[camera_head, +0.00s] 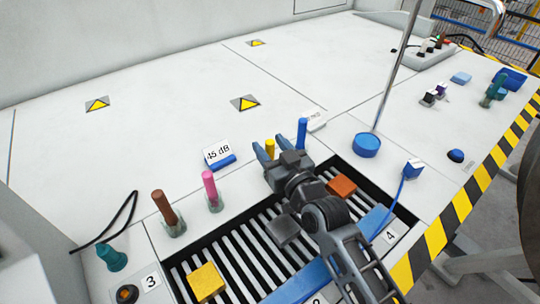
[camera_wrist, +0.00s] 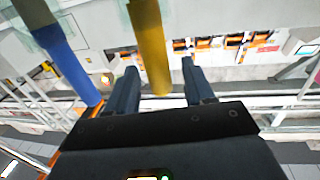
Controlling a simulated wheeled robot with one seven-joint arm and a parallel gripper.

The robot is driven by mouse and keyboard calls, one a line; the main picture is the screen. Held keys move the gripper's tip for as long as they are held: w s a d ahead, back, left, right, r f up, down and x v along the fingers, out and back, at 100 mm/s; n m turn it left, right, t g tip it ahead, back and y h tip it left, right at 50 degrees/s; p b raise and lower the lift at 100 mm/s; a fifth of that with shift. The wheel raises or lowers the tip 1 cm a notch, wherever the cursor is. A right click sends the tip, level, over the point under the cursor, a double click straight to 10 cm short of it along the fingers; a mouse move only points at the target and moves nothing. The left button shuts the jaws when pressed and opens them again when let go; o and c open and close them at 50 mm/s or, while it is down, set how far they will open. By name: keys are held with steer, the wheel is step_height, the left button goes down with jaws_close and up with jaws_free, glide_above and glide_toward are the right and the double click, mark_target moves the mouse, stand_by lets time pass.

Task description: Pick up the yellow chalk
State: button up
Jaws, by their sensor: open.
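The yellow chalk (camera_head: 270,146) is mostly hidden behind my gripper in the head view; only its upper part shows. In the wrist view the yellow chalk (camera_wrist: 150,45) is a thick stick reaching in from the top edge, with its near end between my two fingers. My gripper (camera_head: 272,152) is open around it, and the wrist view shows my gripper (camera_wrist: 160,85) with a gap on each side of the chalk. The chalk's holder is not clearly visible.
A blue chalk (camera_head: 302,133) stands close by on the right; it also shows in the wrist view (camera_wrist: 68,68). A pink chalk (camera_head: 209,188) and a brown chalk (camera_head: 162,206) stand to the left. A slatted grate holds a yellow block (camera_head: 206,282) and an orange block (camera_head: 342,187).

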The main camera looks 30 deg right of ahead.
steer(key=shift+w, duration=0.35)
steer(key=shift+c, duration=0.2)
